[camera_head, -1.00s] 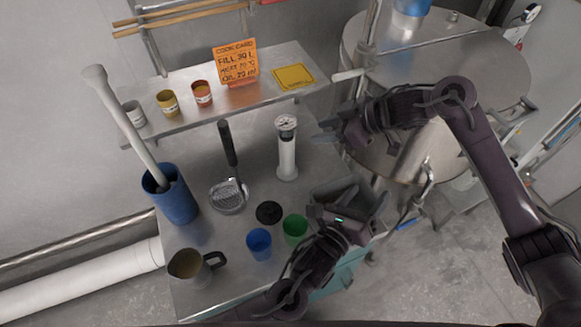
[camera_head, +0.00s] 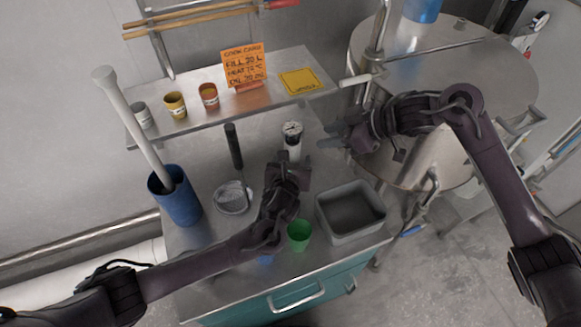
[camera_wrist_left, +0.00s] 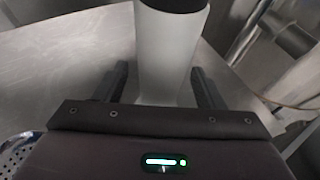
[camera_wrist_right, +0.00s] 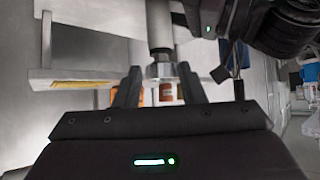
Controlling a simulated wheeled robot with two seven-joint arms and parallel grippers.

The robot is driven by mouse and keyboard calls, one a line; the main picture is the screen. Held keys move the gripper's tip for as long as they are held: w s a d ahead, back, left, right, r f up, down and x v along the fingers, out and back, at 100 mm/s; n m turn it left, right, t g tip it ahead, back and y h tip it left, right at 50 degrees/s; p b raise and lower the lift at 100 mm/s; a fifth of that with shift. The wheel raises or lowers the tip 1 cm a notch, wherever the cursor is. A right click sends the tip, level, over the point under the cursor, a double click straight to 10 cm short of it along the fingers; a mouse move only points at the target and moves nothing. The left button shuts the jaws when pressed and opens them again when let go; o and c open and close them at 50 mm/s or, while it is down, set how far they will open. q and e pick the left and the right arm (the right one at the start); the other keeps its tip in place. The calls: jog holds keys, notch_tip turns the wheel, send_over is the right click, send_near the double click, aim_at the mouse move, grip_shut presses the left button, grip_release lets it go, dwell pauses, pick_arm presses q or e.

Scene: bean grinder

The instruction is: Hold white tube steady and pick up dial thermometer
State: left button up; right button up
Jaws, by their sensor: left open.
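The white tube (camera_head: 292,148) stands upright on the table. The dial thermometer (camera_head: 292,128) sits in its top, with its round face up. My left gripper (camera_head: 295,164) is low at the tube with its fingers open. In the left wrist view the tube (camera_wrist_left: 170,50) stands between the spread fingers, with a gap on the left. My right gripper (camera_head: 330,135) is open and empty, to the right of the tube near thermometer height, apart from it. The right wrist view looks upside down; the thermometer head (camera_wrist_right: 160,70) appears beyond and between its fingers.
A grey bin (camera_head: 350,211) and a green cup (camera_head: 299,236) stand at the front right. A strainer (camera_head: 232,198) and blue container (camera_head: 176,202) are left. The raised shelf (camera_head: 190,118) runs behind the tube. A large steel kettle (camera_head: 450,75) is right.

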pick_arm(q)
jog(key=shift+x, duration=1.05)
jog(key=c, duration=1.3)
jog(key=shift+o, duration=0.2)
pick_arm(e)
jog(key=shift+o, duration=0.3)
